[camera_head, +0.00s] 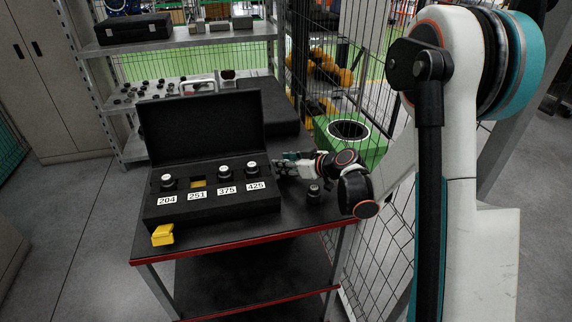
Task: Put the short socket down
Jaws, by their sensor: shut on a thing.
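My gripper (281,168) is at the right end of the open black case (215,212), low over the table and pointing left. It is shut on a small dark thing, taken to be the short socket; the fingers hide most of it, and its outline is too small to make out. One dark socket with a pale top (252,169) stands in the slot marked 425, just left of my fingertips. Another dark socket (314,191) stands upright on the table below my wrist.
The case also holds sockets at 204 (168,182) and 375 (225,173); slot 251 (197,184) shows yellow and no socket. A yellow block (162,235) is at the case's front. A green bin (352,148) and wire fence stand behind the table (300,222).

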